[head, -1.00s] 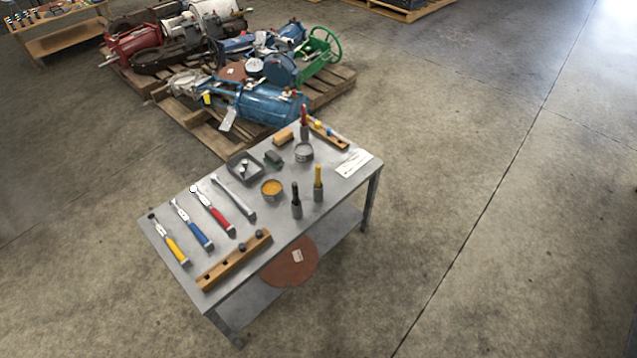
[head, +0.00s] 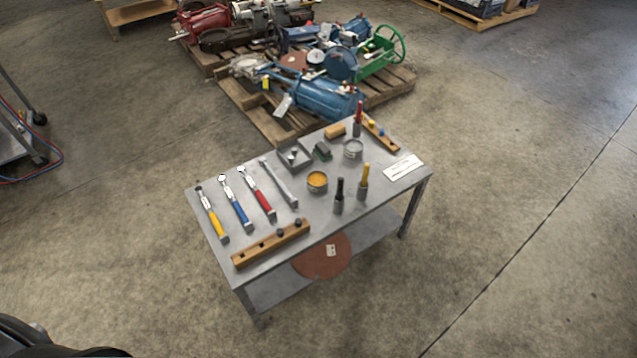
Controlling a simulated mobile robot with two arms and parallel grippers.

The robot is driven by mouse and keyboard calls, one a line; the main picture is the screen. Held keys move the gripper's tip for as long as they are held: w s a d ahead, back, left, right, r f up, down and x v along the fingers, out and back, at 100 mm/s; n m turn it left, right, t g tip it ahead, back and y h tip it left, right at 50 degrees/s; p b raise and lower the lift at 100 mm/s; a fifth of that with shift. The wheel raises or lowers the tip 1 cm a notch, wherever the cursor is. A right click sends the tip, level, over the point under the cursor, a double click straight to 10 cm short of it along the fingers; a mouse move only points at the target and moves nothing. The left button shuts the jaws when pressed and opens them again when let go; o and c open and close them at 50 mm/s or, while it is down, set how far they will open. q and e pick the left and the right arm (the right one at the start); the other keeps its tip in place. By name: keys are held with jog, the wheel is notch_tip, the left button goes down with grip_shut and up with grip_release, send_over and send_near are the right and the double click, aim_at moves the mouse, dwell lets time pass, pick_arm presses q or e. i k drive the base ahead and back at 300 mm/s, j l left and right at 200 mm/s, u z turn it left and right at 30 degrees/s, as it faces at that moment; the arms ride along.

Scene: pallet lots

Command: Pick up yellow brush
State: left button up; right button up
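The yellow brush (head: 364,182) stands upright with its yellow handle up and its grey lower end on the metal table (head: 285,226). It is near the table's front right side. A black brush (head: 339,197) of like shape stands upright just left of it, apart from it. A red brush (head: 358,118) stands at the table's far corner. Neither of my grippers shows in the head view.
An open tin with yellow contents (head: 317,181), a grey tin (head: 353,149), several wrenches and a wooden block with holes (head: 271,244) share the table. A loaded pallet (head: 254,112) is behind it. A cart (head: 20,140) stands far left. Floor is clear in front and right.

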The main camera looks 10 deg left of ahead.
aim_at(365, 175)
jog(key=u, duration=0.7)
jog(key=l+u, duration=0.8)
jog(key=l, duration=0.2)
jog(key=l+u, duration=0.4)
jog(key=l, duration=0.15)
